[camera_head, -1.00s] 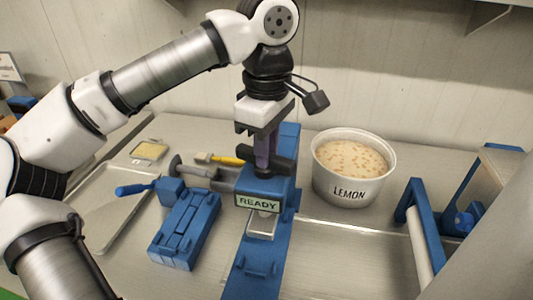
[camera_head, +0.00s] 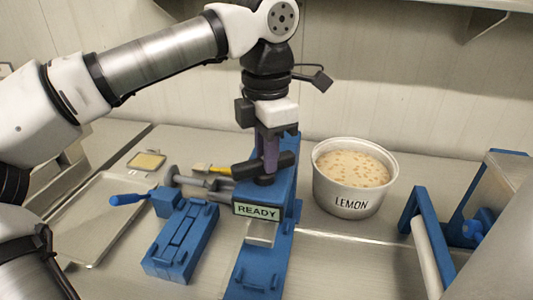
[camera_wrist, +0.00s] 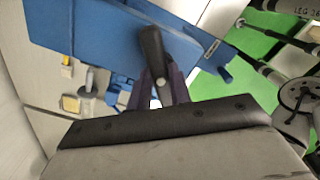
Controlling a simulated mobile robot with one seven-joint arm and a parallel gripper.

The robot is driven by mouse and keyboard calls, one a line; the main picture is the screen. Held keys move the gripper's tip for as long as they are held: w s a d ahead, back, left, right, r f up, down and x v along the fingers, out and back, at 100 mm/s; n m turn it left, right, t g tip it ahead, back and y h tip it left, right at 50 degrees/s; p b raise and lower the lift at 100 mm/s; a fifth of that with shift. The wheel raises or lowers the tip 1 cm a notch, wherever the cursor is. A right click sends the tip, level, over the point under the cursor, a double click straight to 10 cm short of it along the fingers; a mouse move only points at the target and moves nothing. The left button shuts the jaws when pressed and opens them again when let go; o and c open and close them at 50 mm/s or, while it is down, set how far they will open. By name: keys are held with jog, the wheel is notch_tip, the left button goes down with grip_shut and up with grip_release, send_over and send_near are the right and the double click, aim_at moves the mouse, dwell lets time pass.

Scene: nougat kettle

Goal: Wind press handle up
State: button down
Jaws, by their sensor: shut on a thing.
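The blue press (camera_head: 262,205) with a "READY" sign stands at the middle of the table. Its black press handle (camera_head: 246,169) is a bar across the top, and it also shows in the wrist view (camera_wrist: 152,50). My gripper (camera_head: 269,158) points straight down over the press, its purple fingers shut on the handle. In the wrist view my gripper's fingers (camera_wrist: 164,90) sit on both sides of the dark bar. The shaft under the handle is mostly hidden. A metal plate (camera_head: 262,234) juts from the press front under the sign.
A blue fixture with a blue-handled clamp (camera_head: 180,240) lies to the left, beside a metal tray (camera_head: 95,220). A blue frame with a roller (camera_head: 424,245) stands far right. The wall is close behind.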

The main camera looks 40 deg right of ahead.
jog(key=shift+n, duration=1.2)
jog(key=c, duration=1.3)
grip_release()
jog(key=shift+r+p, duration=2.05)
jog(key=shift+r, duration=4.9)
